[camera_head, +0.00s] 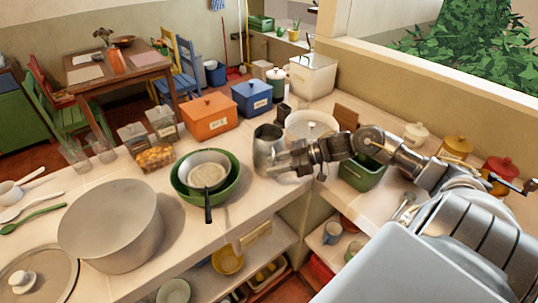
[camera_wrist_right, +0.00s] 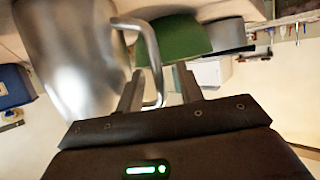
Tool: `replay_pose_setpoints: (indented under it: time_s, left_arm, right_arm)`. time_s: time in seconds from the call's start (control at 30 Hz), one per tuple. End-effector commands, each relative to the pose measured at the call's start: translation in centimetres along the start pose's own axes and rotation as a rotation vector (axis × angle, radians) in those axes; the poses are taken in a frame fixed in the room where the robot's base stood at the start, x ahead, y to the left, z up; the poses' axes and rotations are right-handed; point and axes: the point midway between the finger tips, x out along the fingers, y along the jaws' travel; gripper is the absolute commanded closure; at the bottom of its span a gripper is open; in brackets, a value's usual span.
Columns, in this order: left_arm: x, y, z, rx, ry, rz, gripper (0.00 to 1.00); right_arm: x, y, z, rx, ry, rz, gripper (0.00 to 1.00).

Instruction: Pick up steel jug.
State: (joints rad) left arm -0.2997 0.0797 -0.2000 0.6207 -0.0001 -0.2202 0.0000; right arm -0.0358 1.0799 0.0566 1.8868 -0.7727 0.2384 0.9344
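The steel jug (camera_head: 266,152) stands upright on the counter in the head view, beside the green bowl. In the right wrist view the jug's shiny body (camera_wrist_right: 68,55) fills the upper left, and its curved handle (camera_wrist_right: 154,62) reaches down between my fingers. My right gripper (camera_head: 284,160) is at the jug's right side, partly hiding the handle in the head view. In the wrist view its two fingers (camera_wrist_right: 160,88) are apart, one on each side of the handle, with a gap visible on the right. My left gripper is not in view.
Left of the jug are a green bowl (camera_head: 220,190) with a pan inside and a large pot (camera_head: 110,225). Behind it are orange (camera_head: 210,117) and blue (camera_head: 252,97) boxes and a white pot (camera_head: 310,125). A green container (camera_head: 362,175) sits under my right arm.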

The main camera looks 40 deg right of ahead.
Motion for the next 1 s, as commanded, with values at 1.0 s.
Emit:
replay_pose_setpoints:
  time_s: [1.0]
  left_arm:
    - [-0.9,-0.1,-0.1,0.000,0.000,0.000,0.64]
  right_arm:
    - [2.8,0.1,0.1,-0.001,0.000,-0.001,1.00]
